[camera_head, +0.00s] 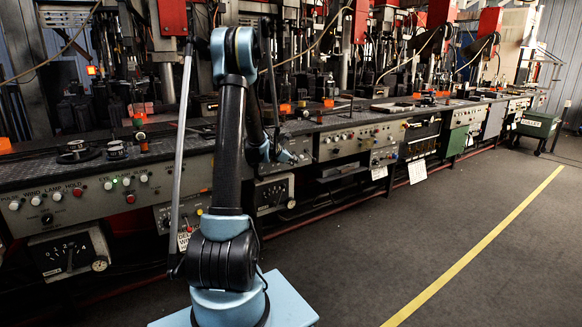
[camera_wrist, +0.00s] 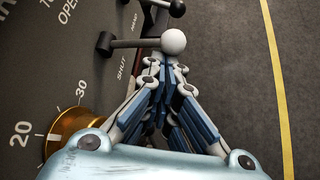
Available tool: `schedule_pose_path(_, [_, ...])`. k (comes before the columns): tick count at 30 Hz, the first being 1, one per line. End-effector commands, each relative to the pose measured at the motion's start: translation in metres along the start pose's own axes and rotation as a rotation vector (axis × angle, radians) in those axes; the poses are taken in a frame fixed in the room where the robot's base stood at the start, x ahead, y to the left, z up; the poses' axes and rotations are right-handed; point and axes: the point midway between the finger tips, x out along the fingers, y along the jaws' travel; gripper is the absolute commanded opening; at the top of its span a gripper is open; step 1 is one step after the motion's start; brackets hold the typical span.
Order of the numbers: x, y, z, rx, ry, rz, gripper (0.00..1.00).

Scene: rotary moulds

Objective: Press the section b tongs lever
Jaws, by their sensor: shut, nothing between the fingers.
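In the wrist view a lever with a white ball knob (camera_wrist: 174,42) sticks out from a dark panel, its grey rod running left to a dark pivot. Behind it is another lever with a black ball knob (camera_wrist: 177,8). I cannot read a label naming either as the section b tongs lever. My gripper (camera_wrist: 170,68) is shut and empty, its fingertips just below the white knob in the picture. I cannot tell whether they touch it. In the head view my gripper (camera_head: 287,156) is small, in front of the machine's control fronts.
The dark panel (camera_wrist: 85,75) has dial numbers and the words OPEN and SHUT. A gold dial knob (camera_wrist: 72,132) sits close to my gripper's left. The machine row (camera_head: 345,140) runs along the back. Grey floor with a yellow line (camera_head: 475,245) is clear at right.

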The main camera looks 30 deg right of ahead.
Motion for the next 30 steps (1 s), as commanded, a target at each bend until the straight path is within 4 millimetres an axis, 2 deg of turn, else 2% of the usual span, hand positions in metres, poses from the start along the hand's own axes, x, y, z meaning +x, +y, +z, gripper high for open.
schedule_pose_path(9, [-0.009, 0.005, 0.011, -0.177, 0.0, -0.136, 0.0])
schedule_pose_path(30, [-0.013, 0.008, 0.017, -0.169, 0.0, -0.131, 0.0])
